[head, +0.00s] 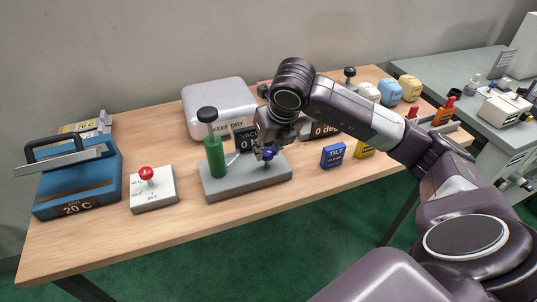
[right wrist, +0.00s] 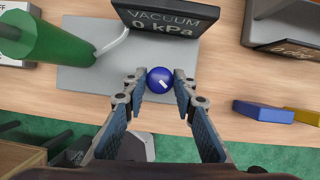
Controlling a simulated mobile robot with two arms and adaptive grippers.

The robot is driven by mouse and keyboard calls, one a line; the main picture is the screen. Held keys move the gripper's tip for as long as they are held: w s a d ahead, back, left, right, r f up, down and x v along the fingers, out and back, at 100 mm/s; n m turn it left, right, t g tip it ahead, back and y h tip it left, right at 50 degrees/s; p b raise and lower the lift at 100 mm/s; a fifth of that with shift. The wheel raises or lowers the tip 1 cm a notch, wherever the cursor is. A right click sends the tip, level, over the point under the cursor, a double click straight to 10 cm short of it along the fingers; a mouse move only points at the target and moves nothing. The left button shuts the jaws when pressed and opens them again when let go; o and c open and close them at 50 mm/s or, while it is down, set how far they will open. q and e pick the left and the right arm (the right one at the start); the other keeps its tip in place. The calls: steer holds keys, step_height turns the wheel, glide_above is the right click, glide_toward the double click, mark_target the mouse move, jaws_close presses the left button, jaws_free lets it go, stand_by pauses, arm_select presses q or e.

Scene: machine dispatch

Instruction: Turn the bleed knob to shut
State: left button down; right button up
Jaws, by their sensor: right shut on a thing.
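The bleed knob (right wrist: 159,80) is a round blue knob with a short white mark near its lower side, tilted a little in the right wrist view. It stands on the right part of a grey base (head: 225,190), and it shows small in the head view (head: 268,154). My right gripper (right wrist: 158,85) is shut on the knob from above, one fingertip on each side. A green pump cylinder (head: 214,157) with a black handle stands on the left of the base. The vacuum display (right wrist: 165,20) behind the knob reads 0 kPa. My left gripper is out of view.
A blue TILT block (head: 333,155) and a yellow block (head: 364,148) lie right of the base. A white box with a red-knobbed lever (head: 153,190) and a blue 20 C machine (head: 78,185) stand left. A large pale case (head: 217,100) is behind.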

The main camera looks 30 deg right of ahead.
steer(key=m+h+b, duration=0.1)
steer(key=m, duration=0.1)
steer(key=shift+w+a+m, duration=0.1)
steer(key=shift+w+m, duration=0.05)
steer(key=shift+m, duration=0.25)
steer(key=shift+r+m+h, duration=0.15)
steer(key=shift+m+h, duration=0.25)
steer(key=shift+m, duration=0.5)
steer(key=shift+m+g, duration=0.3)
steer(key=shift+m, duration=0.2)
steer(key=m+g+h+p, duration=0.1)
steer(key=m+p, duration=0.1)
steer(key=shift+a+r+m, duration=0.1)
steer(key=shift+r+m, duration=0.05)
steer(key=shift+m, duration=0.25)
steer(key=shift+m+h+p, duration=0.3)
steer(key=shift+m+p, duration=0.35)
steer(key=shift+m, duration=0.05)
steer(key=shift+f, duration=0.2)
steer(key=o, duration=1.1)
steer(key=shift+o, duration=0.2)
